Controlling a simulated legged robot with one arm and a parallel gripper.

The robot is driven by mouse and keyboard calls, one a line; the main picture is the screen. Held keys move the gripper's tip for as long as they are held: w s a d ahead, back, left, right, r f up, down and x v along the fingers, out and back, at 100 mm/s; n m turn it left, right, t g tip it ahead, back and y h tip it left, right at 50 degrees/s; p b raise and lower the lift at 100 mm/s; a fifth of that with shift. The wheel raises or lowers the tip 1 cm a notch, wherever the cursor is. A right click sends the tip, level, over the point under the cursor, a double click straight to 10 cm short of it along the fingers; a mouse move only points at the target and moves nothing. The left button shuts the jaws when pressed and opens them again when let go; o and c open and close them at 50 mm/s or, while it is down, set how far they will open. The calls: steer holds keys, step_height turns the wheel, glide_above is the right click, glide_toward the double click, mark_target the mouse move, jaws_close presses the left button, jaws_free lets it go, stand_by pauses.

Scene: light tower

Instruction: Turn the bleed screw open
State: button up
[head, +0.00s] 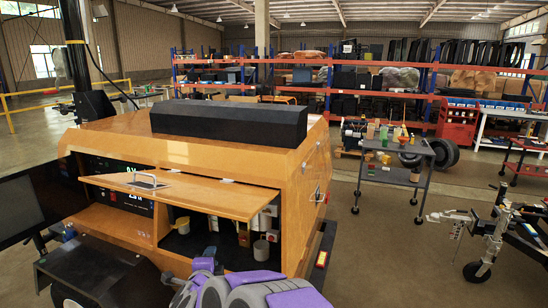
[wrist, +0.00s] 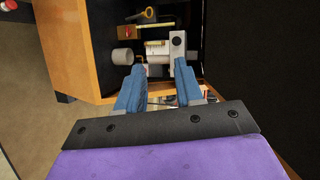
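The orange light tower cabinet (head: 215,170) stands with its side flap (head: 180,192) raised over an open bay. In the wrist view the bay holds a white cylinder with a label (wrist: 157,50), a light metal bracket with dark holes (wrist: 178,46), a grey cup-like cylinder (wrist: 123,57) and a brass-coloured block (wrist: 128,33). I cannot tell which small part is the bleed screw. My gripper (wrist: 159,68) is open, its two blue fingers apart and pointing into the bay toward the white cylinder. Nothing shows held between them.
The raised flap hangs above the bay, and the cabinet wall (wrist: 75,45) flanks it in the wrist view. A yellow ring handle (wrist: 149,13) shows deeper in. A grey cart (head: 395,160) stands right of the cabinet, a trailer hitch (head: 490,235) farther right. Floor between is clear.

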steer(key=s+d+r+n+g+y, duration=0.2)
steer(key=s+r+n+g+y, duration=0.1)
steer(key=s+n, duration=0.3)
steer(key=s+d+r+n+g+y, duration=0.3)
steer(key=s+n+g, duration=0.15)
steer(key=s, duration=0.25)
steer(key=s+d+f+n+g+h, duration=0.2)
steer(key=s+d+n+g+h, duration=0.1)
steer(key=s+d, duration=1)
steer(key=s+d+f+n+g+h, duration=0.3)
steer(key=s+d+g, duration=0.3)
steer(key=s+d, duration=0.8)
steer(key=s, duration=0.7)
steer(key=shift+h, duration=0.4)
steer(key=shift+f+n+g, duration=0.1)
steer(key=shift+n+g, duration=0.15)
